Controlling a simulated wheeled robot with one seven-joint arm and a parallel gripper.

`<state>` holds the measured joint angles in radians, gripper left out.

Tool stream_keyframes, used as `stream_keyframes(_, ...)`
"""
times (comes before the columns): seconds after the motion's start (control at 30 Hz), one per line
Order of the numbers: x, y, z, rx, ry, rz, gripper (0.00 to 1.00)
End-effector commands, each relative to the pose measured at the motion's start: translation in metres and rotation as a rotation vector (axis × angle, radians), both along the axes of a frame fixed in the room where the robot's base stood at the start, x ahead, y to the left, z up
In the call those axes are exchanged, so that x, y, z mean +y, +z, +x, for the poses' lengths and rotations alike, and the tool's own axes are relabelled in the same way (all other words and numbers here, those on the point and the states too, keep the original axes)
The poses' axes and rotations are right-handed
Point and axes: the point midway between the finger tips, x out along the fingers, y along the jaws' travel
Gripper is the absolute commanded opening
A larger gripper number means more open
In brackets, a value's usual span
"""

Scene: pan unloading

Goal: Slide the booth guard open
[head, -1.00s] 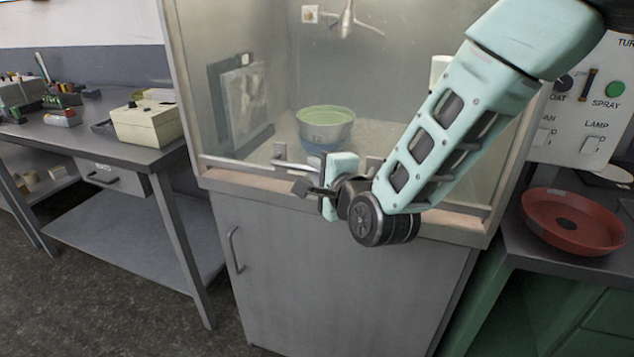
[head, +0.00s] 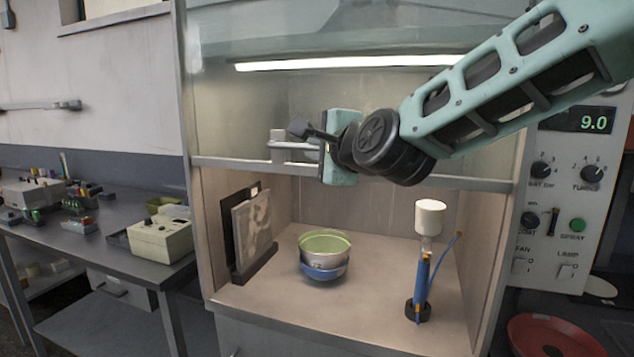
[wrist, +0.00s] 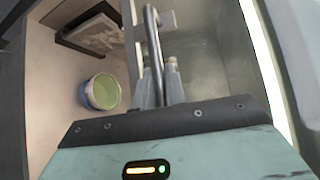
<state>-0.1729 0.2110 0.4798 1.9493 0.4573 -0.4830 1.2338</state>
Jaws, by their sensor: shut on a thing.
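The booth guard is a clear pane (head: 230,120) with a grey bottom rail (head: 230,163). In the head view it is raised, its rail well above the booth floor, so the lower front is open. A grey bar handle (head: 280,145) stands out from the rail. My gripper (head: 305,138) is shut on this handle. In the wrist view the fingers (wrist: 160,88) close at the handle bar (wrist: 152,38); the exact contact is partly hidden. My arm covers part of the pane and rail at the right.
Inside the booth are a green-lined bowl stack (head: 324,265), a dark rack with a grey panel (head: 254,228) and a blue spray stand with a white cup (head: 430,218). A control panel (head: 570,190) is at right. A side table (head: 100,235) is at left.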

Motion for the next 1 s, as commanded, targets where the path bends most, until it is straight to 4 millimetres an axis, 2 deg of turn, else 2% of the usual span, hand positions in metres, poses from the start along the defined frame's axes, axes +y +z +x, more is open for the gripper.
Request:
stream_keyframes(0.03,0.0,0.023,0.0,-0.005,0.0,0.003,0.0)
stream_keyframes(0.1,0.0,0.039,0.0,-0.005,0.0,0.004,0.0)
stream_keyframes(0.3,0.0,0.07,0.0,-0.004,-0.001,0.002,0.0)
stream_keyframes(0.53,0.0,0.082,0.0,-0.001,0.0,0.0,0.0)
stream_keyframes(0.9,0.0,0.082,0.0,-0.001,-0.001,0.0,0.0)
stream_keyframes(0.93,0.0,0.082,0.0,-0.001,-0.001,0.0,0.18)
stream_keyframes(1.0,0.0,0.082,0.0,-0.001,-0.001,0.0,0.34)
